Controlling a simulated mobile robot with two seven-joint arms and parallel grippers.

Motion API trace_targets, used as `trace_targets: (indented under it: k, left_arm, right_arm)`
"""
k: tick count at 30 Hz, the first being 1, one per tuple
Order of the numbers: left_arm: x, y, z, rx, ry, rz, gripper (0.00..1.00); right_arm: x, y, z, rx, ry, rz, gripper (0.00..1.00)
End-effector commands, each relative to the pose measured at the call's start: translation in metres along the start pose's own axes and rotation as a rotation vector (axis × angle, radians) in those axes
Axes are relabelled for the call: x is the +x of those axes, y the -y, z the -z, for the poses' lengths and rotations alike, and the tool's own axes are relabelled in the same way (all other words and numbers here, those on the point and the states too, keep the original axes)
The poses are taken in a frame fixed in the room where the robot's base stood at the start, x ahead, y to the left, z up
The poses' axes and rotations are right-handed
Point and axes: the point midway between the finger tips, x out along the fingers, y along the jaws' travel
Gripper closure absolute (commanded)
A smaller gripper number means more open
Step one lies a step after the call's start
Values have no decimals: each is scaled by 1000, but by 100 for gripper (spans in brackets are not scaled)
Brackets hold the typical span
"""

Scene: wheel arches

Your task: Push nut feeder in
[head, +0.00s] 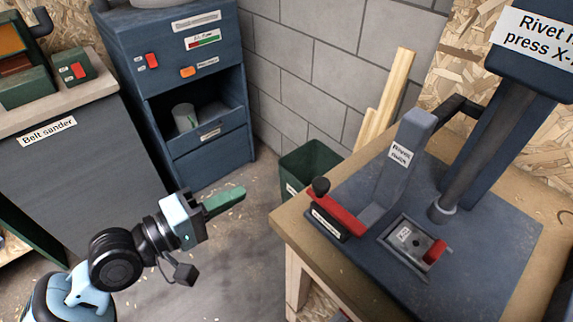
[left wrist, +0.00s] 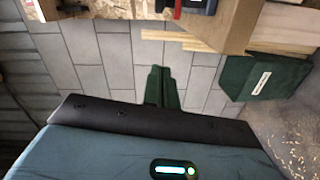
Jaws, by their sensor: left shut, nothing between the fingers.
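The nut feeder is a grey upright hopper (head: 398,160) labelled "Rivet nuts", with a red slide (head: 340,215) and a black knob (head: 320,186) at its left end. It stands on the press's blue-grey base plate (head: 480,250), and the slide sticks out to the left of the hopper. My left gripper (head: 224,201) has green fingers, shut and empty, in the air left of the table and apart from the slide. The shut fingers also show in the left wrist view (left wrist: 161,86). My right gripper is not in view.
The press column (head: 490,140) rises right of the hopper. A small fixture (head: 415,245) with a red block sits in front. The wooden table edge (head: 300,250) faces my gripper. A green bin (head: 308,165) stands on the floor behind. A blue cabinet (head: 185,90) stands back left.

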Motion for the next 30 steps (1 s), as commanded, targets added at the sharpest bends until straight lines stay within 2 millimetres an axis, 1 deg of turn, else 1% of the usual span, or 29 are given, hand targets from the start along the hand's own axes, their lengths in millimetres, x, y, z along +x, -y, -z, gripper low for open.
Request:
trace_targets:
  k: [3, 6, 14, 18, 20, 23, 30]
  left_arm:
    - [2, -11, 0, -29, 23, -20, 100]
    - [2, -14, 0, -37, 30, -25, 100]
    - [2, -14, 0, -37, 29, -25, 100]
    - [6, -14, 0, -38, 28, -26, 100]
    - [11, -15, 0, -38, 27, -27, 100]
    - [25, -17, 0, -38, 28, -28, 100]
    - [70, -18, -1, -38, 28, -29, 100]
  right_arm:
    - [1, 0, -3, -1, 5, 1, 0]
    - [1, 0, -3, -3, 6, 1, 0]
    - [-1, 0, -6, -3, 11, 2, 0]
    - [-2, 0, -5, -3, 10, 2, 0]
    - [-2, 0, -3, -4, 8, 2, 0]
    - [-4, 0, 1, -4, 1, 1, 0]
    - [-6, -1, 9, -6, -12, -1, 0]
